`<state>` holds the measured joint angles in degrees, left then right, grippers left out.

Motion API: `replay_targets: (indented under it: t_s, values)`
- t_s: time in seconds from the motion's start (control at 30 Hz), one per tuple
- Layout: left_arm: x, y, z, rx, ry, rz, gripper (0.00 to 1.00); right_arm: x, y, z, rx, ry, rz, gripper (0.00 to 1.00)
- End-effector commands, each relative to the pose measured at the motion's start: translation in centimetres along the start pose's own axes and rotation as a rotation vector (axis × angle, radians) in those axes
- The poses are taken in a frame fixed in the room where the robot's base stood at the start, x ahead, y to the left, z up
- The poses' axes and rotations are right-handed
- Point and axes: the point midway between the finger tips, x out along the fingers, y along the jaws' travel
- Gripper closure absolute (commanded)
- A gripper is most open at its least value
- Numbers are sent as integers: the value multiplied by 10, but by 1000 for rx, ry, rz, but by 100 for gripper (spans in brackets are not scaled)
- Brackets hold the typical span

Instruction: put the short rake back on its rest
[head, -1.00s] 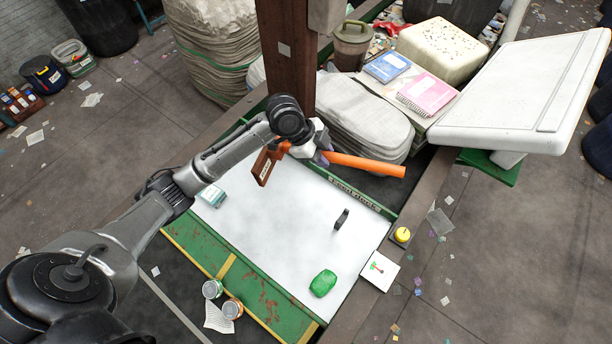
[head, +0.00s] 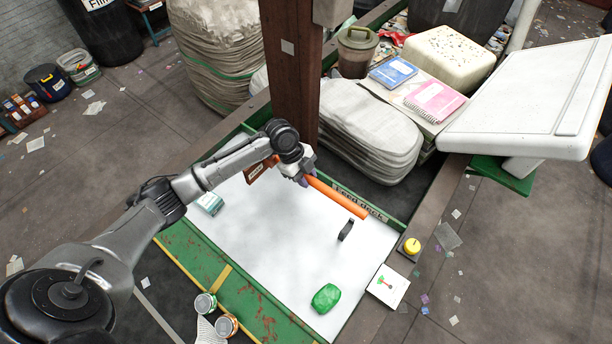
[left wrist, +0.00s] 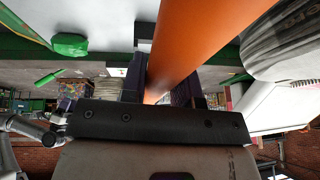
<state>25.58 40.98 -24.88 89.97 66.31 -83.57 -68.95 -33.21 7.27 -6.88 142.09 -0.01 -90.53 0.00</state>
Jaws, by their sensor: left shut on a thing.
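The short rake has an orange handle (head: 338,197) and a red-brown, labelled head (head: 258,168). My left gripper (head: 304,177) is shut on the handle between the head and the free end. The rake is over the back part of the white feed deck (head: 270,245), with its handle slanting down to the right. In the left wrist view the handle (left wrist: 190,45) runs between the dark fingers and fills the upper middle; the head is not seen there. No rest for the rake can be made out for certain.
On the deck are a black upright loop (head: 346,230), a green lump (head: 326,298) and a teal box (head: 209,203). A brown post (head: 292,80) stands close behind my gripper. A yellow button (head: 411,246) and a picture card (head: 388,286) are at the right edge.

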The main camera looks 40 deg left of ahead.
Motion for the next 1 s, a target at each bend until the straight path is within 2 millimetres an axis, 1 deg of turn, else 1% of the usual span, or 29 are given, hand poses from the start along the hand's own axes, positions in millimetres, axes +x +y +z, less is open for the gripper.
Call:
replay_targets:
  t_s: [0.03, 0.8, 0.87, 1.0]
  values:
    - [7, 0, 3, 1, 0, -1, 100, 7, 0, 2, 0, 0, 0, 57]
    - [72, 9, 32, -1, -1, -1, 100, 75, -6, 24, 10, 1, -8, 57]
    - [74, 9, 33, -1, -1, -1, 100, 75, -6, 24, 10, 0, -8, 57]
    - [86, 10, 38, -1, -1, -1, 100, 81, -6, 25, 9, 0, -7, 57]
